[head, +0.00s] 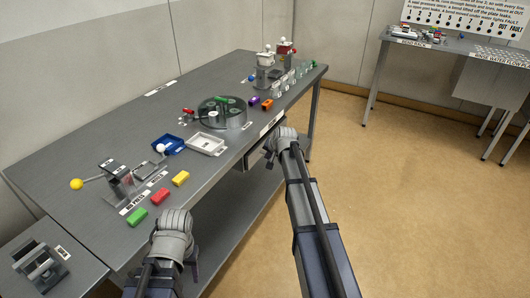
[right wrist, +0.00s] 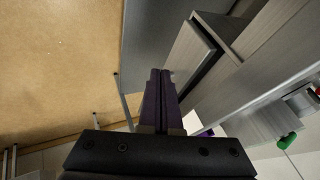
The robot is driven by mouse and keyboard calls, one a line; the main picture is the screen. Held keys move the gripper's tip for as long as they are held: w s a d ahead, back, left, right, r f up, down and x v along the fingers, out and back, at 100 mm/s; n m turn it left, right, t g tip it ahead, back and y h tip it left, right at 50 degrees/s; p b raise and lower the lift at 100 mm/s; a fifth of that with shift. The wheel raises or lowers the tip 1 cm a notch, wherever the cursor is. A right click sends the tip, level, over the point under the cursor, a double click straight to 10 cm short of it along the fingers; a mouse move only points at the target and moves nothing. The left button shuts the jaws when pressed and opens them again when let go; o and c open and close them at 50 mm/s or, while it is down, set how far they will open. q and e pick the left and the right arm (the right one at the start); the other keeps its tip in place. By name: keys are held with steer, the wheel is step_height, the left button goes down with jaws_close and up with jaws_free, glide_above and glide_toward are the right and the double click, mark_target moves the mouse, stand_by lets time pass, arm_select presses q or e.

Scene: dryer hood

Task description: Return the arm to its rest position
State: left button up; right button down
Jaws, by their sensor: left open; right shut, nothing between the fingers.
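My right arm (head: 312,220) reaches forward along the front edge of the long grey table (head: 95,120). My right gripper (head: 270,152) is beside the table edge, near a grey drawer-like box (head: 250,157) under the tabletop. In the right wrist view its dark fingers (right wrist: 160,95) are together with nothing between them, and the box (right wrist: 192,58) is just beyond them; I cannot tell if they touch. My left gripper (head: 192,262) is low in front of the table's near end, open, its fingers mostly hidden by my wrist.
The floor (head: 410,200) to the right is clear.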

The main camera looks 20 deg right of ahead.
arm_select(q)
step_height(320, 180, up, 4)
steer(key=p, duration=0.3)
steer(key=shift+d+r, duration=0.1)
arm_select(e)
steer(key=v, duration=0.5)
steer(key=shift+s+d, duration=0.1)
steer(key=shift+d, duration=0.1)
steer(key=s+a+f+n+g, duration=0.35)
steer(key=s+a+n, duration=0.35)
steer(key=s+a, duration=1)
steer(key=s+a+n+g+h, duration=0.1)
steer(key=s+a+n+g, duration=0.15)
steer(key=s+a, duration=0.4)
steer(key=s+a+n+g, duration=0.2)
steer(key=s+a+n, duration=0.1)
steer(key=s, duration=0.6)
arm_select(q)
step_height(320, 180, up, 12)
steer(key=p, duration=1.2)
steer(key=shift+r, duration=0.15)
arm_select(e)
step_height(320, 180, up, 12)
steer(key=shift+d, duration=0.15)
